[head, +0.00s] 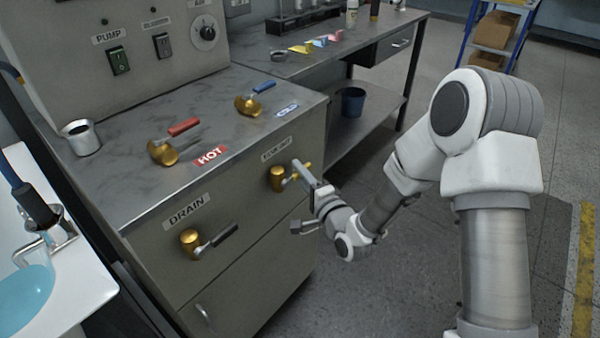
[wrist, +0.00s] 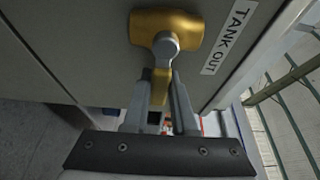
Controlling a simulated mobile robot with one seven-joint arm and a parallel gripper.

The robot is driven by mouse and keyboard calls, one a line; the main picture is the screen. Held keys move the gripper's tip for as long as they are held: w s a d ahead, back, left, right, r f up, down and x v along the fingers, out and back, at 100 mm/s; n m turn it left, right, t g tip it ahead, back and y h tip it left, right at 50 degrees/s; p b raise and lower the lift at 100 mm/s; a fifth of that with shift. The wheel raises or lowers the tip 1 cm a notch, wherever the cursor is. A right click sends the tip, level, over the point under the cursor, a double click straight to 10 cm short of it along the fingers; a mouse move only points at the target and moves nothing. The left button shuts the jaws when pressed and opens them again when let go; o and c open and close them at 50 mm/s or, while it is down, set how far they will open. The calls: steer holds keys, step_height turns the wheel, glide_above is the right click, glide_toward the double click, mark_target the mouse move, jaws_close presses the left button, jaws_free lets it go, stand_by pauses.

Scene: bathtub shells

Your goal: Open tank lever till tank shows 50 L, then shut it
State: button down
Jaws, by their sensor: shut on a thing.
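The tank lever is on a brass valve (head: 277,179) on the front of the grey cabinet, under a label that reads TANK OUT in the wrist view. In the wrist view the brass valve body (wrist: 166,27) is at the top centre, and its yellow lever (wrist: 160,87) runs down from it between my fingers. My gripper (head: 303,174) is shut on this lever; its fingers (wrist: 163,100) stand on both sides of it. Part of the lever is hidden by the fingers. No tank reading shows in either view.
The DRAIN valve (head: 190,242) with a dark lever is lower left on the cabinet front. A basin with blue water (head: 25,298) is at left. Open floor lies right.

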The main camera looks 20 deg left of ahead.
steer(key=shift+f+m+p, duration=0.1)
steer(key=shift+m+p, duration=0.2)
steer(key=m+p, duration=0.1)
steer(key=f+m+g+h+p, duration=0.1)
steer(key=m, duration=0.1)
steer(key=shift+s+f, duration=0.15)
steer(key=shift+f, duration=0.05)
steer(key=shift+s+a+f+m+g+y+p, duration=0.25)
steer(key=shift+s+f+m+g+p, duration=0.4)
steer(key=shift+m+g+p, duration=0.7)
steer(key=shift+s+a+f+m+g+p, duration=0.45)
steer(key=shift+s+m+g+p, duration=0.3)
steer(key=shift+m, duration=1.15)
steer(key=shift+s+a+f+m+g+y+p, duration=0.2)
steer(key=shift+s+f+m+g+p, duration=0.45)
steer(key=shift+m+g+p, duration=0.7)
steer(key=shift+s+m+b, duration=0.15)
steer(key=shift+m+b, duration=0.15)
steer(key=shift+m, duration=0.1)
steer(key=c, duration=0.7)
jaws_free()
steer(key=shift+r, duration=0.1)
